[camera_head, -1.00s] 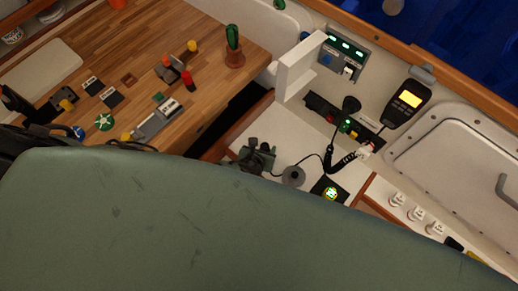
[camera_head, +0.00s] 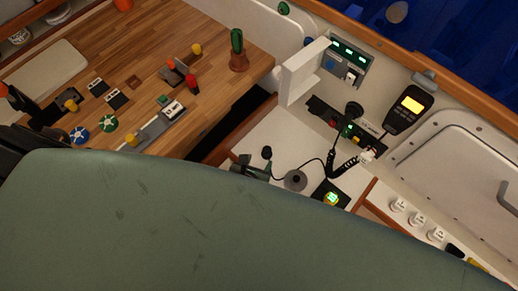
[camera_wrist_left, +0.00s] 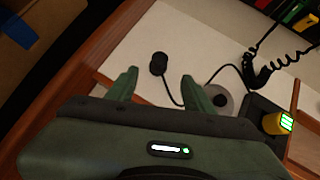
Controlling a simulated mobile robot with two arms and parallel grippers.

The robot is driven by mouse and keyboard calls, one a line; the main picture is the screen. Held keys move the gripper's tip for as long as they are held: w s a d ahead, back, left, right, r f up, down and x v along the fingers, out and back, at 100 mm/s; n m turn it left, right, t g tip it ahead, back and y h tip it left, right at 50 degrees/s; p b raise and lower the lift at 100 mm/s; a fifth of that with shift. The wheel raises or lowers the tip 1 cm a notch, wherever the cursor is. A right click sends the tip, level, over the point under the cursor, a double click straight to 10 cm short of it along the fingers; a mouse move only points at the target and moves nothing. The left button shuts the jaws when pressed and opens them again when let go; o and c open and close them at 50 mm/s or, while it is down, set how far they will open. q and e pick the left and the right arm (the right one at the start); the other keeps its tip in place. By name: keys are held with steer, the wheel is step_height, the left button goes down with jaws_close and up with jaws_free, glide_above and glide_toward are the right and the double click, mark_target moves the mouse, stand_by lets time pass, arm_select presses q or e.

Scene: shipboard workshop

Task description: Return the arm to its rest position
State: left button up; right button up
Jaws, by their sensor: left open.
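My left gripper (camera_head: 254,171) shows low in the middle of the head view, partly hidden behind a large green part of my own body. In the left wrist view its two green fingers (camera_wrist_left: 160,88) are spread apart with nothing between them. A black knob-like piece (camera_wrist_left: 158,63) stands on the white counter (camera_wrist_left: 190,35) just beyond the fingertips, apart from them. It also shows in the head view (camera_head: 267,153). A dark cord runs from near it towards a grey disc (camera_wrist_left: 222,103). My right gripper is not in view.
A radio handset (camera_head: 410,105) with a coiled cord hangs at the right. A white bracket (camera_head: 303,72) stands up between. A yellow-green lit knob (camera_wrist_left: 277,123) is right of the gripper.

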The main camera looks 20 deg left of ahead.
arm_select(q)
steer(key=s+d+r+n+g, duration=0.25)
steer(key=r+n, duration=0.45)
steer(key=n, duration=0.7)
steer(key=s+a+r+n+g, duration=0.1)
steer(key=s+a+r+n, duration=0.3)
steer(key=n, duration=0.5)
steer(key=s+a+r+n+g, duration=0.25)
steer(key=a+n, duration=0.25)
steer(key=n, duration=0.5)
step_height(320, 180, down, 31)
steer(key=s+b, duration=0.3)
steer(key=b, duration=0.1)
steer(key=s+a+f+g+b, duration=0.2)
steer(key=s+a+f+b, duration=0.1)
steer(key=s+f, duration=1.3)
step_height(320, 180, down, 3)
steer(key=shift+s+a+r, duration=0.15)
steer(key=shift+s+a, duration=0.1)
steer(key=shift+a, duration=0.15)
